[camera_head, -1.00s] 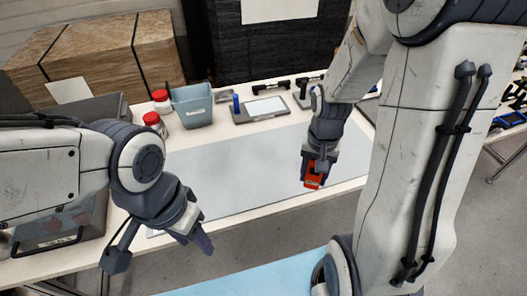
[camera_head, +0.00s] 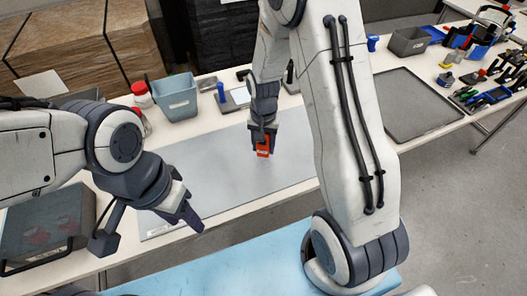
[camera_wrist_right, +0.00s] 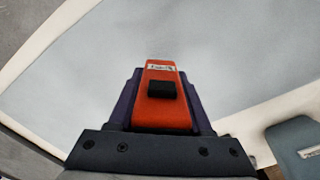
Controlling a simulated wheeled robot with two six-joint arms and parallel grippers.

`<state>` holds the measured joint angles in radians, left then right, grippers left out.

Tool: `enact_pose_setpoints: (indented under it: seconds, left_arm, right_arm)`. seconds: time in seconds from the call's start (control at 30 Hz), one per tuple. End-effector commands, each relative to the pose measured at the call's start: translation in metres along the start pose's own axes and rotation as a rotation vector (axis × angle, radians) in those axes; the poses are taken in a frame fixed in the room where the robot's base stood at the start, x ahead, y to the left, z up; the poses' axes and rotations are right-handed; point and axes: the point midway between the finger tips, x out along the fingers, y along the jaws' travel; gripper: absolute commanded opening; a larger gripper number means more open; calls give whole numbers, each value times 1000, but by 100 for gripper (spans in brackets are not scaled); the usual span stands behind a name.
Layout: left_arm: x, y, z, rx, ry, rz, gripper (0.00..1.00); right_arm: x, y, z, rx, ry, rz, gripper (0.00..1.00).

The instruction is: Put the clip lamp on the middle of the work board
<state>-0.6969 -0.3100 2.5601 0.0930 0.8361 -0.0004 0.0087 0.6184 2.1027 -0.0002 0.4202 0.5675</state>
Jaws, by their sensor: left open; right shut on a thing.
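The clip lamp (camera_head: 263,148) is a small orange-red block held in my right gripper (camera_head: 263,136), over the right part of the work board. In the right wrist view, the clip lamp (camera_wrist_right: 161,112) with its black button sits between the fingers of the right gripper (camera_wrist_right: 162,100). The work board (camera_head: 215,180) is a flat grey sheet on the pale table. I cannot tell whether the lamp touches it. My left gripper (camera_head: 187,216) is open and empty at the board's front left edge. My right arm hides the board's right end.
A blue-grey bin (camera_head: 176,98) and red-lidded jars (camera_head: 140,90) stand behind the board. A dark flat tray (camera_head: 412,103) lies to the right, with tools beyond it. A dark case (camera_head: 42,225) is at the left. The board's middle looks bare.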

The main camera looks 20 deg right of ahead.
Motion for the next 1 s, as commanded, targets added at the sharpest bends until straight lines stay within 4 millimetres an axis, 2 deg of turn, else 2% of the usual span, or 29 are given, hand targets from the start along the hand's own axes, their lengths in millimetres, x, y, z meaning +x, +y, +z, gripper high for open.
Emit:
enact_pose_setpoints:
  seconds: [0.3, 0.73, 0.77, 0.8, 0.83, 1.0]
  left_arm:
    - [-6, 0, 0, 0, 0, 0, 50]
    - [-2, 0, 0, 0, 0, 0, 50]
    - [-4, 0, 0, 0, 0, 0, 50]
    - [-4, 0, 0, 0, 0, 0, 50]
    - [-4, 0, 0, 0, 0, 0, 50]
    - [-4, 0, 0, 0, 0, 0, 50]
  right_arm:
    - [38, 0, -1, 2, -2, 1, 0]
    - [46, 0, -1, 2, 0, 0, 0]
    - [44, 0, -1, 2, 0, 0, 61]
    - [44, 0, -1, 2, 0, 0, 76]
    - [44, 0, -1, 2, 0, 0, 80]
    - [44, 0, -1, 2, 0, 0, 80]
